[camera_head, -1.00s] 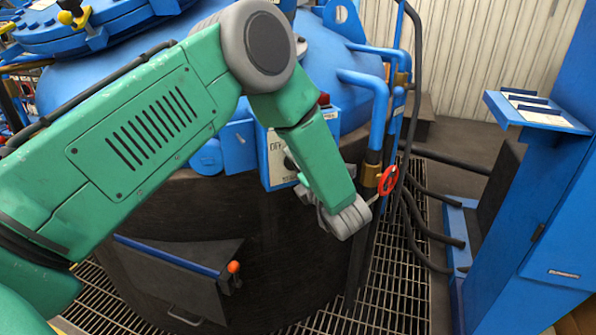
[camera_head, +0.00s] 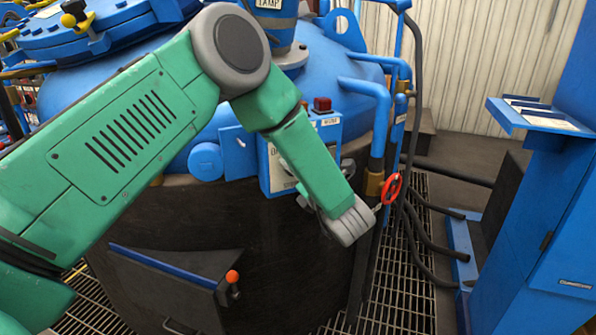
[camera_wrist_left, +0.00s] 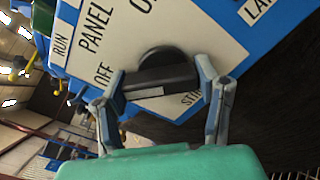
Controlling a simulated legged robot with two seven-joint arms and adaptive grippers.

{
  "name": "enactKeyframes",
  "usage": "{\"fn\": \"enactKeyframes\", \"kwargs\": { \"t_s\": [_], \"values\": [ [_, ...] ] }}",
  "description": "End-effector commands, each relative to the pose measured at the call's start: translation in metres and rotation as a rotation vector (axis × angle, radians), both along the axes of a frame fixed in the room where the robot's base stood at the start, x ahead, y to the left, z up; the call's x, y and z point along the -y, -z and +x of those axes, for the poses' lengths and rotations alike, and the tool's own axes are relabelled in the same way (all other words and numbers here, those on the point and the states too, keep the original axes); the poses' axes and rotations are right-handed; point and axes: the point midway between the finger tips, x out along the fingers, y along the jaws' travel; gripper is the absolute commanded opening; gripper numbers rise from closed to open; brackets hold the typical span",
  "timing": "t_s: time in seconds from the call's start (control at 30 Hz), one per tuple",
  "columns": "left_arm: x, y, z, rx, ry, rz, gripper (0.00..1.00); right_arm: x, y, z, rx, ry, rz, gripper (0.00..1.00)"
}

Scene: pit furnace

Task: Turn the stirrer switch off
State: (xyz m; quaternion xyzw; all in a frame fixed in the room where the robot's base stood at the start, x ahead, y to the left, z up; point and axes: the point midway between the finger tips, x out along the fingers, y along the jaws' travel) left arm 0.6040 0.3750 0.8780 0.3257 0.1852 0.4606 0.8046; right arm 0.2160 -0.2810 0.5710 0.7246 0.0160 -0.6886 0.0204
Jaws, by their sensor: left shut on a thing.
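The stirrer switch is a black knob (camera_wrist_left: 160,82) on the white face of the blue control box (camera_wrist_left: 205,45), shown tilted in the left wrist view. A partly covered label starting "STI" lies beside the knob, and "OFF" is printed near the left finger. My left gripper (camera_wrist_left: 163,76) is shut on the knob, one finger on each side. In the head view the control box (camera_head: 275,163) sits on the furnace side. My green forearm covers much of its face there, and the left gripper (camera_head: 305,197) is partly hidden behind the wrist. My right gripper is not in view.
A red button (camera_head: 321,104) stands on top of the box. Blue pipes (camera_head: 372,100) and a red valve wheel (camera_head: 391,188) are close to the right of my wrist. A blue cabinet (camera_head: 545,220) stands further right, beyond floor grating and black hoses.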

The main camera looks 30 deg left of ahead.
Motion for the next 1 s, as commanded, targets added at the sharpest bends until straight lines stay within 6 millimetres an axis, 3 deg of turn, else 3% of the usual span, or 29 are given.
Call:
{"fn": "enactKeyframes", "kwargs": {
  "t_s": [0.03,0.13,0.17,0.2,0.23,0.57,0.67,1.0],
  "values": [
    [0.002,0.008,-0.003,-0.017,0.002,-0.009,0.28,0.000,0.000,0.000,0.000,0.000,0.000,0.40],
    [0.002,0.008,-0.003,-0.017,0.002,-0.009,0.28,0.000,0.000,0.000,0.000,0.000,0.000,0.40],
    [0.002,0.008,-0.003,-0.017,0.002,-0.009,0.60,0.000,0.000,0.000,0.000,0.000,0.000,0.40],
    [0.001,0.008,-0.003,-0.017,0.002,-0.009,0.74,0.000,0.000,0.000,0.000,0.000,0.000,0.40],
    [0.001,0.008,-0.003,-0.016,0.002,-0.008,0.78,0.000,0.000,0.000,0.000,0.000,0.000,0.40],
    [0.004,0.003,-0.004,-0.007,0.002,-0.003,0.78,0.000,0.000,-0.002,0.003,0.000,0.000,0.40],
    [0.015,0.003,-0.009,-0.006,0.003,-0.003,0.78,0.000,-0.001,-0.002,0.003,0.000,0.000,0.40],
    [0.076,0.005,-0.045,-0.012,0.004,-0.004,0.78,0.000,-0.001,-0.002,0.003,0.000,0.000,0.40]
  ]
}}
